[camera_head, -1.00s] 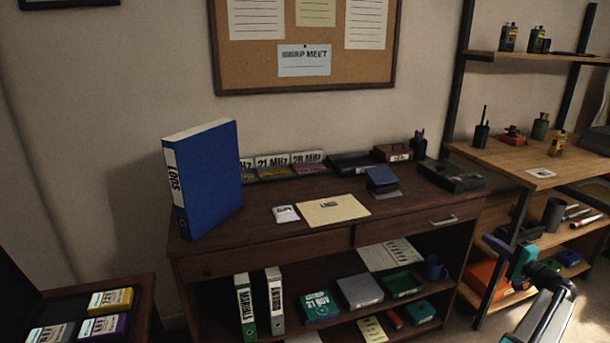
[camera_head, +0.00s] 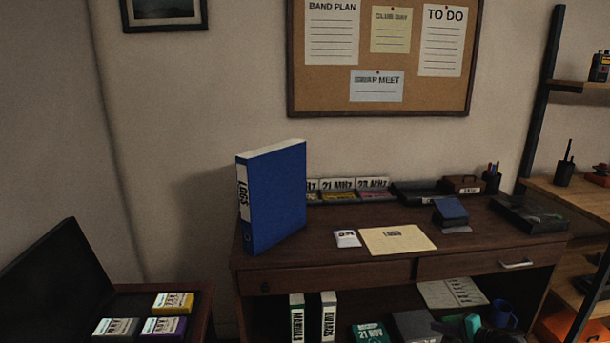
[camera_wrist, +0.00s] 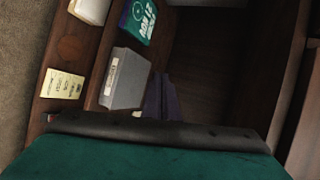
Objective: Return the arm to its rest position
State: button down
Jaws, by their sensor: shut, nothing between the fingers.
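Part of my arm with its teal gripper (camera_head: 460,326) shows at the bottom edge of the head view, in front of the desk's lower shelf. It is shut and empty, and its fingertips are hard to make out. In the wrist view, a teal part of mine with a dark front edge fills the bottom. Beyond it are the shelf, a grey box (camera_wrist: 125,78) and a green box (camera_wrist: 137,20). No held object shows.
The dark wooden desk (camera_head: 330,250) carries a blue LOGS binder (camera_head: 275,198), a tan envelope (camera_head: 397,240) and trays. Binders (camera_head: 328,318) and boxes fill the shelf below. A side table at left holds small cartridges (camera_head: 173,302). Shelving (camera_head: 570,193) stands at right.

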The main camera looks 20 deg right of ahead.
jog(key=w+a+f+n+g+y, duration=0.1)
jog(key=a+f+n+g, duration=0.1)
jog(key=a+f, duration=0.5)
jog(key=w+a+f+n+g+y, duration=0.1)
jog(key=a+f+g, duration=0.15)
jog(key=a, duration=0.85)
jog(key=s+a+f+n+g, duration=0.2)
jog(key=s+a+f, duration=0.15)
jog(key=a, duration=0.45)
jog(key=s+a+f+n+g, duration=0.1)
jog(key=s+a+f+g, duration=0.15)
jog(key=a+f, duration=0.35)
jog(key=s+a+f+n+g, duration=0.2)
jog(key=s+a+f, duration=0.1)
jog(key=a, duration=0.6)
jog(key=s+a+f+n+g+h, duration=0.3)
jog(key=s+a+n, duration=0.15)
jog(key=s, duration=0.55)
jog(key=s+a+f+n+g+h, duration=0.25)
jog(key=s+a+n, duration=0.2)
jog(key=s, duration=0.55)
notch_tip(320, 180, up, 14)
jog(key=s+a+m+g+p, duration=0.1)
jog(key=p, duration=1.1)
jog(key=shift+s+a+f+p, duration=0.15)
jog(key=shift+s+a+p, duration=0.1)
jog(key=shift+p, duration=0.05)
